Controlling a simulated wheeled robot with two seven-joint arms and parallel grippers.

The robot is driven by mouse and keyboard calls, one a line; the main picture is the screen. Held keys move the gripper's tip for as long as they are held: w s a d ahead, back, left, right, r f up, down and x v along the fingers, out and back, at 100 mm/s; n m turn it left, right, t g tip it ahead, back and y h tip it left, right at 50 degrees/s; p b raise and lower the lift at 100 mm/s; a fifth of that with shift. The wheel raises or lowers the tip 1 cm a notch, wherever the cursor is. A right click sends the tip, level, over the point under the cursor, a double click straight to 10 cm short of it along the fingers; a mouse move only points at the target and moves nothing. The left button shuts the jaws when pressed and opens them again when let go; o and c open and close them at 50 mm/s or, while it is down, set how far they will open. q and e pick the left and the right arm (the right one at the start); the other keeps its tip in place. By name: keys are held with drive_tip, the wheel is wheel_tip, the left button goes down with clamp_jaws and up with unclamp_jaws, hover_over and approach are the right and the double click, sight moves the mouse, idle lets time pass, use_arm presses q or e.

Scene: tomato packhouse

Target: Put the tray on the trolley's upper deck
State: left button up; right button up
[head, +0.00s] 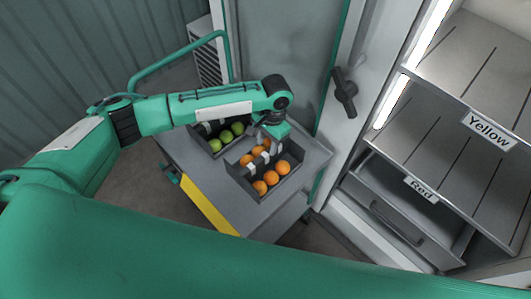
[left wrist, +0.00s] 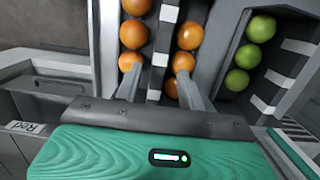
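A dark grey tray (head: 243,185) with several orange tomatoes (head: 283,167) stands on the trolley's grey deck (head: 268,222). A bar with white stripes runs along its middle, and it also shows in the left wrist view (left wrist: 157,60). My left gripper (head: 262,146) is low over this tray. In the left wrist view its two fingers (left wrist: 158,82) are apart, one on each side of the striped bar, with a gap visible on both sides. They hold nothing. A second tray (head: 203,147) with green tomatoes (head: 226,136) stands beside it. My right gripper is not in view.
The trolley has a yellow edge (head: 210,206) and a green tube handle (head: 175,65). To the right is a cabinet with slatted shelves labelled Yellow (head: 488,129) and Red (head: 421,188). A door with a dark handle (head: 344,92) stands behind the trolley. The deck's front right is bare.

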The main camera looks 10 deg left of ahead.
use_arm(q)
drive_tip(key=r, duration=0.4)
drive_tip(key=shift+w+d+r, duration=0.1)
drive_tip(key=shift+w+d, duration=0.1)
drive_tip(key=shift+w, duration=0.05)
drive_tip(key=shift+r, duration=0.5)
